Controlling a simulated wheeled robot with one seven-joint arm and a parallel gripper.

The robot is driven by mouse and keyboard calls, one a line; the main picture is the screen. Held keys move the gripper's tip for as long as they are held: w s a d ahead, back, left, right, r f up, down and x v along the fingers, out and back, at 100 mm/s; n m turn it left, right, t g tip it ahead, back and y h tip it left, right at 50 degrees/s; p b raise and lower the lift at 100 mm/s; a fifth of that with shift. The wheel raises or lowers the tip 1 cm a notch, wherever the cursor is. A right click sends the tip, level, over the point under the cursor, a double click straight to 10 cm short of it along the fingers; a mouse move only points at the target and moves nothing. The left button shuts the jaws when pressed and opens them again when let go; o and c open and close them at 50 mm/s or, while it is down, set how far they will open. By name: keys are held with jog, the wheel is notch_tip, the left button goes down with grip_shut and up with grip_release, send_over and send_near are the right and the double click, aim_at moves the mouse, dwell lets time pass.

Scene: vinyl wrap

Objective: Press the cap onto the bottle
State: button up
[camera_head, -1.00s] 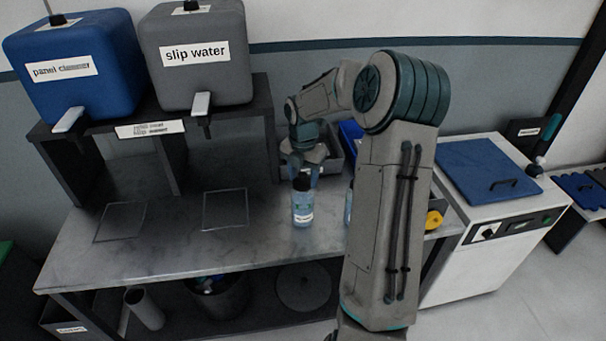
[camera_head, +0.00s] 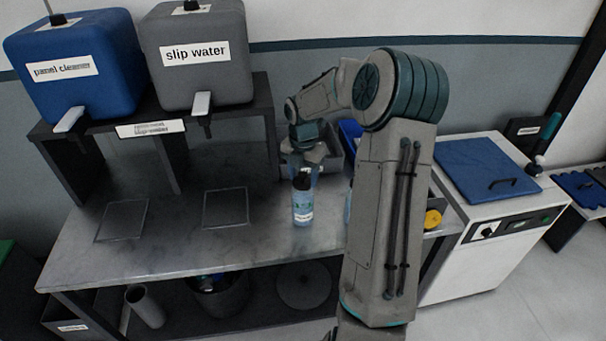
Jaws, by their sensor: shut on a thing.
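A clear blue bottle (camera_head: 303,210) with a white and green label stands upright on the grey bench. A black cap (camera_head: 302,182) sits at its top, and I cannot tell how far down it is seated. My gripper (camera_head: 308,174) points down right at the cap and is shut on it; the fingertips are small and partly hidden. A second bluish bottle (camera_head: 347,207) is mostly hidden behind my arm.
Blue panel cleaner (camera_head: 75,70) and grey slip water (camera_head: 197,55) tanks stand on a dark rack at the left. Two square outlines on the bench are empty. A grey bin (camera_head: 332,160) is behind my gripper. A yellow roll (camera_head: 433,218) lies at the right.

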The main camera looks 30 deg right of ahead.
jog(key=o, duration=1.5)
jog(key=shift+r+p, duration=3.3)
jog(key=shift+r, duration=0.25)
grip_shut()
